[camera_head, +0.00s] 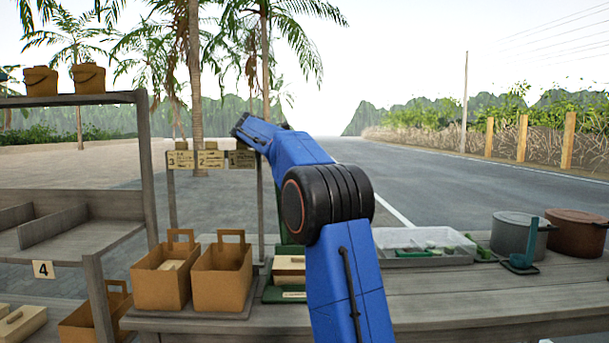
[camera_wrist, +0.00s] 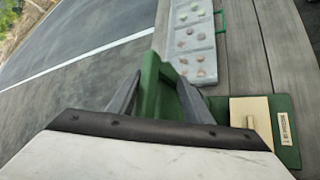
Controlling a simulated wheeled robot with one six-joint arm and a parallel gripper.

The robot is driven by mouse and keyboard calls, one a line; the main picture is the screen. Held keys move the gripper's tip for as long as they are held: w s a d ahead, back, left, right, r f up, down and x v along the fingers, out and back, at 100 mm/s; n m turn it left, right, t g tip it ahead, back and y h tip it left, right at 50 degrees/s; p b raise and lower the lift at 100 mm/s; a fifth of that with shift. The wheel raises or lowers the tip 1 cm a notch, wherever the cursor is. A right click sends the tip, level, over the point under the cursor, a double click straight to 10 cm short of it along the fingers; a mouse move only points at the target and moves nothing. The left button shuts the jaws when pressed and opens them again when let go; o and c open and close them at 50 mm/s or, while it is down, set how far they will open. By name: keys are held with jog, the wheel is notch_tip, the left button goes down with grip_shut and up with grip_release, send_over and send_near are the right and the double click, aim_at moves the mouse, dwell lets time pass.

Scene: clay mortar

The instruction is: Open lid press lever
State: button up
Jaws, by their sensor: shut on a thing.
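My gripper (camera_wrist: 160,97) shows in the wrist view, its two grey fingers on either side of a green upright piece (camera_wrist: 152,85). It is shut on this piece; whether the piece is a lid or a lever I cannot tell. A pale wooden block with a small knob (camera_wrist: 245,112) lies on a green base (camera_wrist: 287,152) to the right of the fingers. In the head view the pale block (camera_head: 290,268) and green base (camera_head: 274,293) show partly behind my blue arm. The gripper is hidden there.
A clear tray of small pieces (camera_head: 420,238) lies on the wooden counter (camera_head: 470,290), and beyond the fingers in the wrist view (camera_wrist: 195,42). Two brown bags (camera_head: 222,275) stand left of the green base. A grey pot (camera_head: 512,236), a brown pot (camera_head: 577,236) and a teal upright (camera_head: 527,245) stand right.

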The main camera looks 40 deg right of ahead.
jog(key=shift+o, duration=0.2)
jog(key=shift+w+d+f, duration=0.35)
jog(key=shift+d+f, duration=0.05)
jog(key=o, duration=0.9)
jog(key=shift+f, duration=0.1)
jog(key=shift+c, duration=0.2)
jog(key=shift+d, duration=0.1)
jog(key=shift+c, duration=0.9)
jog(key=shift+a+r, duration=0.25)
jog(key=v, duration=1.7)
jog(key=shift+r, duration=0.15)
jog(key=shift+c, duration=0.2)
